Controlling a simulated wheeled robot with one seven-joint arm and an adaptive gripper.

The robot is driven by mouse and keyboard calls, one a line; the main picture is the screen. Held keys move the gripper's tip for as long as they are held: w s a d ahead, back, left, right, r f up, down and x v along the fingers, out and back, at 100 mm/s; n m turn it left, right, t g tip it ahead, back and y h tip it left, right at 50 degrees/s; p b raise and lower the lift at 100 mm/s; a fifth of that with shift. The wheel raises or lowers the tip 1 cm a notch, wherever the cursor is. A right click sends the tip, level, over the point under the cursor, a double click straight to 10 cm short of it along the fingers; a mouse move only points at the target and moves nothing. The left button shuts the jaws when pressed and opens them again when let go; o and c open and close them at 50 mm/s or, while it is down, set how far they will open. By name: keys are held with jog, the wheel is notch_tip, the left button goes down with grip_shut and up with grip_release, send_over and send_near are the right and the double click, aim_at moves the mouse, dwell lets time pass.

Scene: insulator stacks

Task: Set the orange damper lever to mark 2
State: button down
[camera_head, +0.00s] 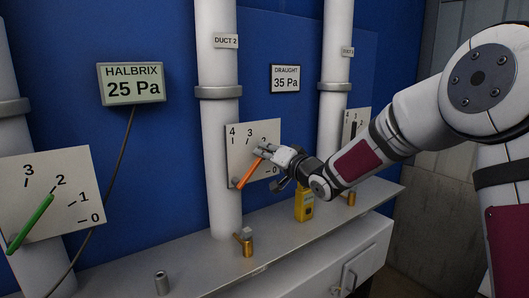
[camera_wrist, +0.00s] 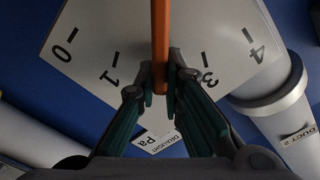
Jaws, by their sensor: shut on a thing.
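The orange lever (camera_head: 249,173) is on the pale dial plate (camera_head: 238,145) of the middle duct, with marks 0 to 4. My gripper (camera_head: 264,150) is shut on the lever near its free end. In the wrist view the orange lever (camera_wrist: 160,40) runs between the two fingertips (camera_wrist: 160,82). It lies about midway between marks 1 and 3 on the dial plate (camera_wrist: 215,25). The fingers hide mark 2 in the wrist view. In the head view the lever's end points up and right towards the partly covered 2.
A green lever (camera_head: 30,223) is on the left dial (camera_head: 60,180). A dark lever is on the right dial (camera_head: 362,120). Displays read HALBRIX 25 Pa (camera_head: 131,84) and DRAUGHT 35 Pa (camera_head: 285,79). A yellow meter (camera_head: 304,204) and brass fittings (camera_head: 246,243) stand on the grey ledge (camera_head: 205,264) below.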

jog(key=c, duration=1.7)
grip_release()
jog(key=v, duration=1.2)
jog(key=shift+d, duration=0.1)
